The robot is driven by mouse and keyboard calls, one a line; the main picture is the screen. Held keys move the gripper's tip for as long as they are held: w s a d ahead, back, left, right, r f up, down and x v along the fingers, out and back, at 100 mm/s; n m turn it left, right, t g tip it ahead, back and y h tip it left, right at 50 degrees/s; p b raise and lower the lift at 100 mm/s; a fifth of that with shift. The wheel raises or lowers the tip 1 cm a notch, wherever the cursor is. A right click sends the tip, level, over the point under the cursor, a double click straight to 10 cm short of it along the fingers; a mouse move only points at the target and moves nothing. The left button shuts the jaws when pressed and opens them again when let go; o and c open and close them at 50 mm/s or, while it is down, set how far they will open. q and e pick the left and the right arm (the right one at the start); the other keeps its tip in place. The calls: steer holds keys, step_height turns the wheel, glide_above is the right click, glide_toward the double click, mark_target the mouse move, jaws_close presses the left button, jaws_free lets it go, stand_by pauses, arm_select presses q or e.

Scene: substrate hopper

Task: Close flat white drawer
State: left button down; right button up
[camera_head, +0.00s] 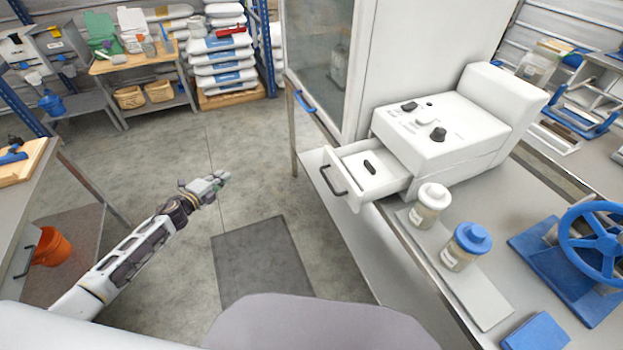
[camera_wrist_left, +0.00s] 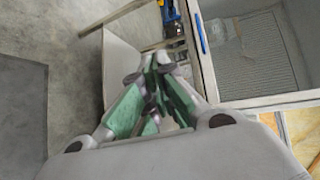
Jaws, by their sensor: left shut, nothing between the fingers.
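The flat white drawer (camera_head: 376,178) is pulled out of the left side of the white instrument (camera_head: 440,125) on the bench. It has a dark handle (camera_head: 334,181) on its front and a small dark item (camera_head: 370,167) inside. My left gripper (camera_head: 222,178) is shut and empty, in the air over the floor, left of the drawer and apart from it. In the left wrist view its fingers (camera_wrist_left: 158,95) are together, and the drawer cannot be made out there. My right gripper is not in view.
Two jars, one white-capped (camera_head: 430,205) and one blue-capped (camera_head: 467,245), stand on a board (camera_head: 490,295) near the drawer. A cabinet with a blue handle (camera_head: 305,101) stands behind it. A blue handwheel (camera_head: 597,240) is at right. The floor between my left gripper and the bench is clear.

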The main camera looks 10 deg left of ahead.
arm_select(q)
steer(key=s+d+r+m+g+h, duration=0.1)
steer(key=s+d+r+m+h, duration=0.15)
steer(key=d+r+m, duration=0.35)
steer(key=s+d+r+m+g+h, duration=0.1)
steer(key=d+r+m+h, duration=0.35)
steer(key=d, duration=0.35)
steer(key=s+d+m+g+h, duration=0.2)
steer(key=s+d+m+g, duration=0.3)
steer(key=m, duration=1)
steer(key=shift+s+d+f, duration=0.3)
steer(key=shift+s+d, duration=0.3)
steer(key=shift+d, duration=0.4)
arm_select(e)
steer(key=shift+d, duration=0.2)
arm_select(q)
steer(key=p+x, duration=0.3)
steer(key=x, duration=1.1)
steer(key=shift+r, duration=0.2)
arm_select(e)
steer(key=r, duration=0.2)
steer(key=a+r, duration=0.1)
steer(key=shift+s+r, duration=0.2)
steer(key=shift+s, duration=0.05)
